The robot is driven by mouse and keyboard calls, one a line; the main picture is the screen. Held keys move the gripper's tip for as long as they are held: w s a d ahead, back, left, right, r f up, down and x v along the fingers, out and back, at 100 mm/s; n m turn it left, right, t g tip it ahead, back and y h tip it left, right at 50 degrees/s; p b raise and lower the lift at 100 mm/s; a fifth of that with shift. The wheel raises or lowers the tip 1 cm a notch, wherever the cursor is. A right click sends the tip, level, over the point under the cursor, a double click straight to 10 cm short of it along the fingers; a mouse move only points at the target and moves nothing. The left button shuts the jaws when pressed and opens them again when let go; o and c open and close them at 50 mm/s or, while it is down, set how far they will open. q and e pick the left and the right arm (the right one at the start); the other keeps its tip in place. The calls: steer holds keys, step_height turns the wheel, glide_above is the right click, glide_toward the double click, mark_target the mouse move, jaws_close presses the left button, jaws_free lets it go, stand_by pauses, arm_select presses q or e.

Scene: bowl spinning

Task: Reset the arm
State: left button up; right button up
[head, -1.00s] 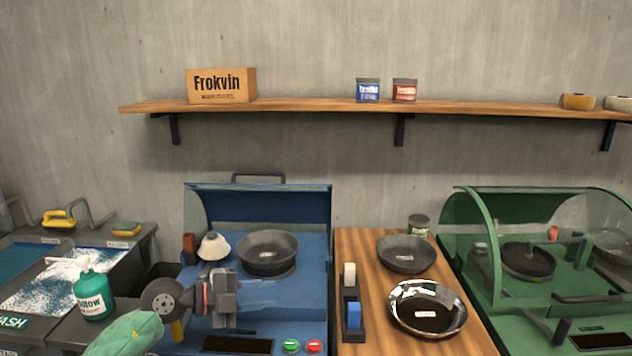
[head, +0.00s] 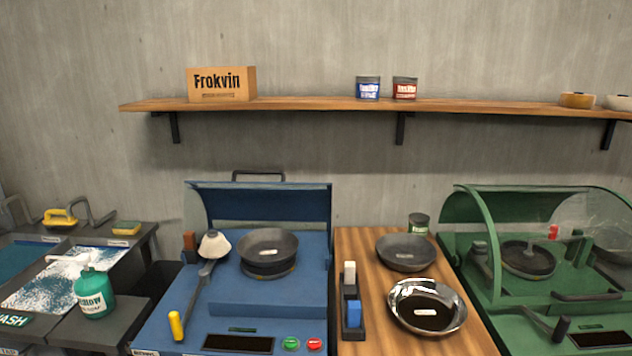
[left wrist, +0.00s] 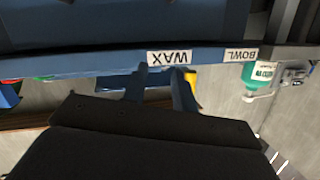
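The blue machine (head: 270,302) has a grey lever arm (head: 198,294). It runs from a pale cone-shaped head (head: 214,244) down to a yellow handle (head: 176,325) at the front left. The head stands left of a dark bowl (head: 268,248) on the machine. My left gripper (left wrist: 158,78) shows only in the left wrist view, by the machine's front edge with the WAX label (left wrist: 169,57). Its two fingers are apart with nothing seen between them. Part of the yellow handle (left wrist: 190,80) shows beyond the right finger. My right gripper is in neither view.
A teal bottle (head: 94,294) and a wash basin (head: 60,285) stand left. A wooden counter (head: 385,348) on the right carries a dark bowl (head: 404,254), a shiny bowl (head: 427,307) and a dark holder (head: 352,318). A green machine (head: 478,250) stands beyond it.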

arm_select(q)
steer(key=s+d+f+g+h, duration=0.1)
steer(key=s+d+f+g, duration=0.1)
steer(key=s+f+g, duration=0.75)
steer(key=s+d+f+g+h, duration=0.25)
steer(key=s+f, duration=0.45)
steer(key=s, duration=0.7)
steer(key=s+d+f+m+g, duration=0.1)
steer(key=s+d+f, duration=0.1)
steer(key=d, duration=0.4)
steer(key=shift+s+d+p, duration=0.3)
steer(key=shift+s+p, duration=0.05)
steer(key=shift+p, duration=0.05)
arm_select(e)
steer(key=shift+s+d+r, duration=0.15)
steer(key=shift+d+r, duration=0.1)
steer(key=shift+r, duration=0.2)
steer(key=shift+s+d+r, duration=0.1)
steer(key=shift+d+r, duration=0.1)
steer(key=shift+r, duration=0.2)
arm_select(q)
steer(key=shift+h, duration=0.25)
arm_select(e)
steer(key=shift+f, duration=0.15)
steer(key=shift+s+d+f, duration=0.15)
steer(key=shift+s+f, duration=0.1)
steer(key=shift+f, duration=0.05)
